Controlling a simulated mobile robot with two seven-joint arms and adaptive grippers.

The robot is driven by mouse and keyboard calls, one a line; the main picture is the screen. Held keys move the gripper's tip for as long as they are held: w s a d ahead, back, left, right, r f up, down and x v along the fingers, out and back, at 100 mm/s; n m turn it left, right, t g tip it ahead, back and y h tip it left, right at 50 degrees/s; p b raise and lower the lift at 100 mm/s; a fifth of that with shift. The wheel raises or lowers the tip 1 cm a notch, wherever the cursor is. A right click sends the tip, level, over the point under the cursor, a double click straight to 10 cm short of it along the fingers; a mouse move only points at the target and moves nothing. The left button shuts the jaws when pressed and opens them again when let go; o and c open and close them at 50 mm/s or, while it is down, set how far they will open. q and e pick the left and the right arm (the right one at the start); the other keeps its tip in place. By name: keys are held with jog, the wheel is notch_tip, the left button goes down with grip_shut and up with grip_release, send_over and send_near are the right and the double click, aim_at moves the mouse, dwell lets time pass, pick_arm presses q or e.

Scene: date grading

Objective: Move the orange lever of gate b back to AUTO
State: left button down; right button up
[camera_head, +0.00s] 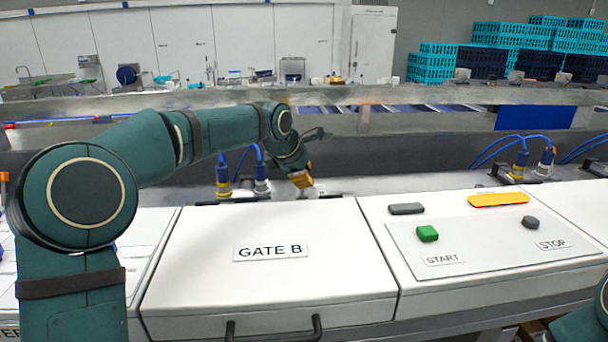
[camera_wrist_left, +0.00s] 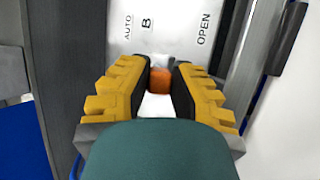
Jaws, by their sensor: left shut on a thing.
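The orange lever (camera_wrist_left: 160,80) of gate b sits between the yellow-padded fingers of my left gripper (camera_wrist_left: 157,88) in the left wrist view. The gripper is shut on it. The lever's plate (camera_wrist_left: 172,30) carries the marks AUTO, B and OPEN, with AUTO at the left and OPEN at the right. In the head view my left gripper (camera_head: 302,181) reaches down behind the white GATE B cover (camera_head: 270,280), and the lever is hidden there. Which mark the lever points to is unclear. My right gripper is not in view.
Blue-and-yellow fittings with blue hoses (camera_head: 222,182) stand just left of my left gripper. A panel with a green START button (camera_head: 427,233) and a grey STOP button (camera_head: 530,222) is at the right. A metal rail (camera_head: 420,95) runs behind the arm.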

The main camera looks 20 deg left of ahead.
pick_arm(q)
jog(key=shift+w+a+r+g+h+p, duration=0.2)
jog(key=shift+w+g+p, duration=0.25)
jog(key=shift+p, duration=1.05)
jog(key=shift+w+a+r+g+h+p, duration=0.1)
jog(key=shift+w+r+g+p, duration=0.3)
jog(key=shift+p, duration=1.1)
jog(key=shift+w+a+f+n+g, duration=0.2)
jog(key=shift+w+n+g, duration=0.15)
jog(key=shift+g, duration=0.2)
jog(key=shift+w+a+n+g+h, duration=0.3)
jog(key=shift+w+g+h, duration=0.3)
jog(key=shift+w+g, duration=0.4)
jog(key=shift+s, duration=0.15)
jog(key=c, duration=0.8)
grip_release()
jog(key=shift+r, duration=0.15)
